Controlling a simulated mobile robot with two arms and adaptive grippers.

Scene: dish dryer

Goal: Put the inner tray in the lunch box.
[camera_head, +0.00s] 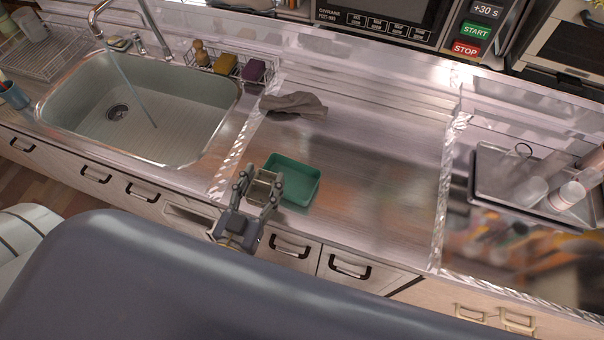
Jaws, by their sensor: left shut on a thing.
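The green lunch box (305,186) is a shallow open rectangular box on the metal counter, near its front edge. My left gripper (261,183) is at the left side of the lunch box in the picture, overlapping its left edge. It is shut on a small beige piece, seemingly the inner tray (263,191), which shows between its fingers. The fingers hide part of this piece. I cannot tell its height above the counter or whether it touches the lunch box. My right gripper is not in view.
A sink (165,110) with running water lies to the left. A grey cloth (294,104) lies behind the lunch box. A wire caddy with sponges (226,64) stands behind the sink. A dark tray (486,165) with cups is at the right. The counter's middle is clear.

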